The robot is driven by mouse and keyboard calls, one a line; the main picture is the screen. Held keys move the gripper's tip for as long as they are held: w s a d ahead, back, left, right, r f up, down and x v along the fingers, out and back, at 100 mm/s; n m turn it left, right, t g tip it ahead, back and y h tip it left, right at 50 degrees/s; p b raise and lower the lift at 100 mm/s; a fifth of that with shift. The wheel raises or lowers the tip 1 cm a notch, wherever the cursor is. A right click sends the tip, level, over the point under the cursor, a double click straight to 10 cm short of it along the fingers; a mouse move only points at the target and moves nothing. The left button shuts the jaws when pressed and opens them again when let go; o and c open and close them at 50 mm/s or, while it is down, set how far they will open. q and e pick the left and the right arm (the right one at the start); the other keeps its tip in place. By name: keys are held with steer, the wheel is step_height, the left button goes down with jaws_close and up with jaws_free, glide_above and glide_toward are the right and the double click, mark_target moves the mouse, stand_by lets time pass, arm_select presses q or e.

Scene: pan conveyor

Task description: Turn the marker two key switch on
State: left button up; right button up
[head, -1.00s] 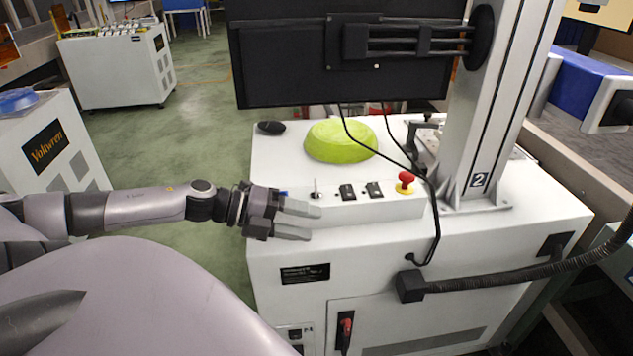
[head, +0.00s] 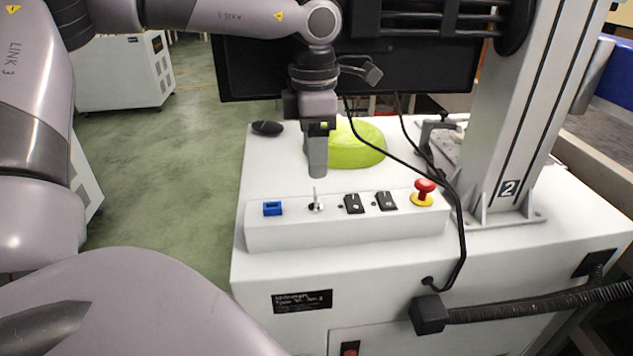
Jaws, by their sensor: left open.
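My right gripper is not in view.
Along the control box (head: 285,236) are a blue part (head: 272,208), two black rocker switches (head: 354,203) and a red emergency button (head: 426,186). Behind stand a green bowl-like object (head: 358,150) and a black mouse (head: 267,128). A black monitor (head: 245,70) and hanging cables are close.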

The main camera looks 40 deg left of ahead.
mark_target(315, 191)
arm_select(q)
steer(key=shift+f, duration=3.45)
steer(key=shift+b, duration=0.3)
jaws_close()
